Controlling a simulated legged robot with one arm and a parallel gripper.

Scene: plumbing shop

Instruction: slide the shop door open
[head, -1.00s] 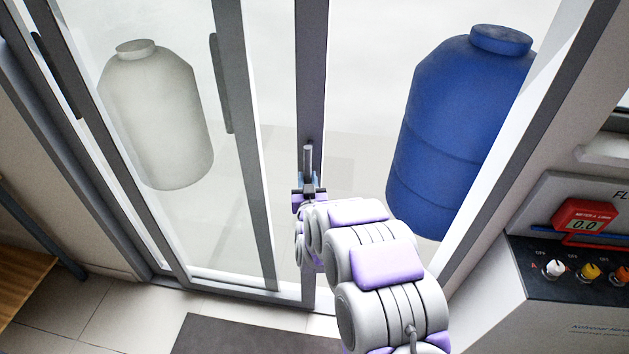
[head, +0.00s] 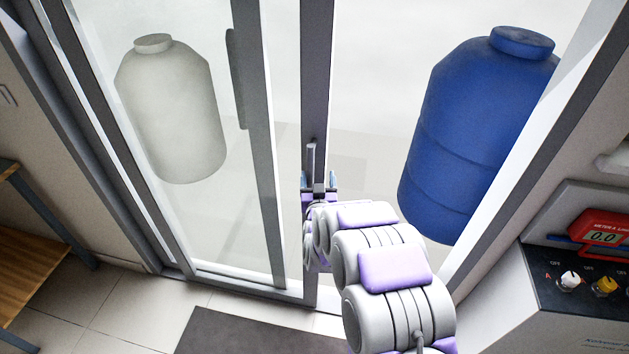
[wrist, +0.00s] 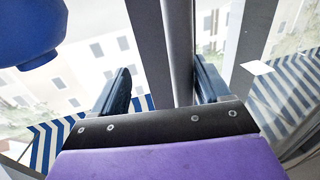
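The glass shop door (head: 316,60) has a grey upright stile in the middle of the head view. A slim vertical handle (head: 311,158) is on this stile. My gripper (head: 319,187) is at the handle's lower end in the head view. In the wrist view my gripper (wrist: 162,88) has its two dark fingers spread apart. The grey stile (wrist: 150,35) and the handle bar (wrist: 178,45) stand between them, with the bar closer to the right finger. I see no firm grip. My arm hides the lower stile.
A fixed-looking glass panel with a grey stile (head: 258,130) is at left, a pale bottle (head: 172,110) beyond it. A blue bottle (head: 470,130) shows right of the door stile. A machine with a red meter (head: 602,230) stands at right, a wooden bench (head: 40,260) at left, a dark mat (head: 250,335) below.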

